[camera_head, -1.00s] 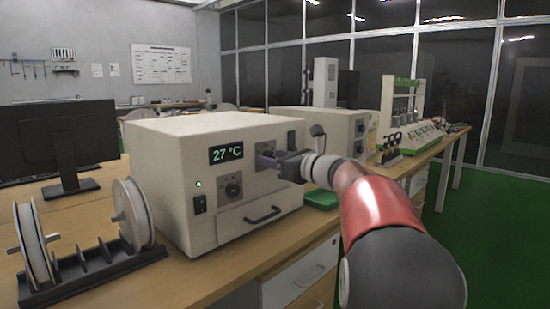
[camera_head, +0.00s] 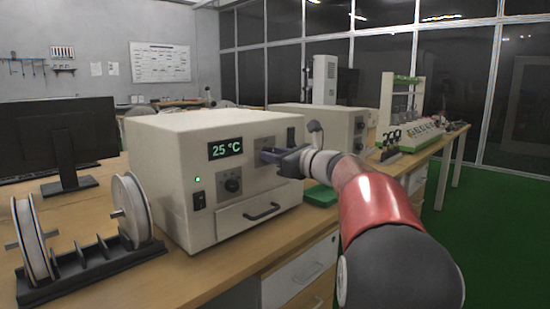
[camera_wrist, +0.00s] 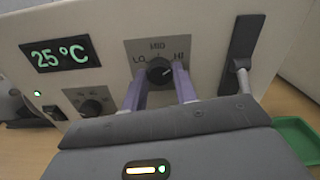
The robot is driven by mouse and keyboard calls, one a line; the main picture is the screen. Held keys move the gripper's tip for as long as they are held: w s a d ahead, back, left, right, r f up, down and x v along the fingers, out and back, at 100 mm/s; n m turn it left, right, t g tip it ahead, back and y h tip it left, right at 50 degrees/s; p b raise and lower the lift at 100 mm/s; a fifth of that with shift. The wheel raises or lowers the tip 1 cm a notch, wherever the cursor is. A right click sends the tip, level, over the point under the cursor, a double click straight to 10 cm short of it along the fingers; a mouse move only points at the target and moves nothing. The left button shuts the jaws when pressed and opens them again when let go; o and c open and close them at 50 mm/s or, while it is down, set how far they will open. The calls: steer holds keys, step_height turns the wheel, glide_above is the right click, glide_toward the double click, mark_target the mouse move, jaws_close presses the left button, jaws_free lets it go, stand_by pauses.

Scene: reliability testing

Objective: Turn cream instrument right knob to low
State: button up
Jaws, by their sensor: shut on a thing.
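The cream instrument (camera_head: 200,150) stands on the wooden bench, its display (camera_head: 226,149) reading 25 °C. Its right knob (camera_wrist: 159,70) is black, on a grey plate marked LO, MID and HI in the wrist view. A small light mark shows on the knob's right side, but I cannot surely read its setting. My gripper (camera_wrist: 160,84) has its purple fingers on either side of this knob, shut on it. In the head view my gripper (camera_head: 268,156) covers the knob. The left knob (camera_head: 232,185) also shows in the wrist view (camera_wrist: 92,107).
A spool rack (camera_head: 85,260) stands at left. A green tray (camera_head: 321,196) lies beside the instrument.

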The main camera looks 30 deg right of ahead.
steer(key=shift+n+b, duration=7.95)
steer(key=shift+n, duration=3.55)
steer(key=o, duration=1)
steer(key=shift+c, duration=0.2)
steer(key=v, duration=0.7)
steer(key=shift+s+d+b, duration=0.15)
steer(key=shift+s+b, duration=0.15)
steer(key=shift+s, duration=0.05)
steer(key=shift+s, duration=0.1)
